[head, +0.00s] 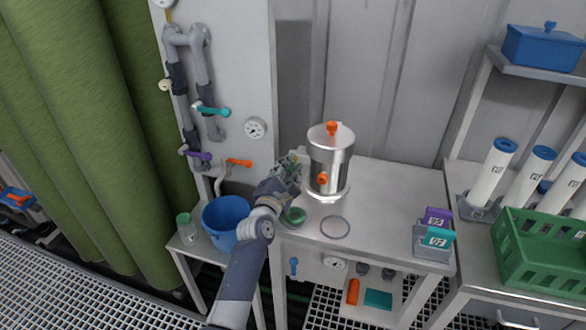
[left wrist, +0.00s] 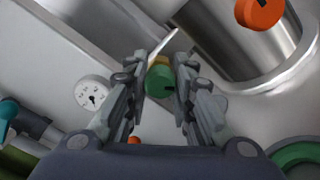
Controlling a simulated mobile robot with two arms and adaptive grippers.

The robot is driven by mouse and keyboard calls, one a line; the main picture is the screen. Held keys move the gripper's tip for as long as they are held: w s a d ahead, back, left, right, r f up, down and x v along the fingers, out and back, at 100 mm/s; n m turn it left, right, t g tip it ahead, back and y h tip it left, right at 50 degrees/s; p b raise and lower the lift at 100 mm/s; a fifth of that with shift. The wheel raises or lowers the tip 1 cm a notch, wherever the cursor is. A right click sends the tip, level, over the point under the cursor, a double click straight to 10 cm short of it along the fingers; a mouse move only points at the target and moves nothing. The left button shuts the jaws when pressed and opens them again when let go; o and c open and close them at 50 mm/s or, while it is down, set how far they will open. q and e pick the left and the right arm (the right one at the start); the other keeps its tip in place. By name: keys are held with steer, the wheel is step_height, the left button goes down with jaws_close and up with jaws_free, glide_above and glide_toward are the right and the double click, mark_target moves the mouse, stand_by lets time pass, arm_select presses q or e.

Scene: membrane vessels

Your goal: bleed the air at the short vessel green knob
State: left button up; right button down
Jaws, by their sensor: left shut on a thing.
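The short vessel (head: 330,165) is a steel cylinder standing upright on the bench, with an orange knob on its lid (head: 331,128) and another on its front (head: 322,179). In the left wrist view its steel wall (left wrist: 262,60) fills the upper right. My left gripper (head: 292,165) is just left of the vessel. In the left wrist view the fingers (left wrist: 160,85) stand on both sides of the green knob (left wrist: 159,81) and are shut on it. In the head view the gripper mostly hides that knob. My right gripper is in neither view.
A green round piece (head: 294,216) and a thin ring (head: 335,227) lie on the bench front. A blue bucket (head: 226,218) and a green-capped jar (head: 187,229) stand left. Valve handles and a gauge (head: 255,128) are on the panel behind.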

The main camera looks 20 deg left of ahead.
arm_select(q)
steer(key=m+p, duration=0.1)
steer(key=m, duration=0.3)
steer(key=m+p, duration=0.1)
steer(key=m, duration=0.1)
steer(key=shift+r+m, duration=0.1)
steer(key=shift+m, duration=1.1)
steer(key=o, duration=1.1)
steer(key=shift+s, duration=0.1)
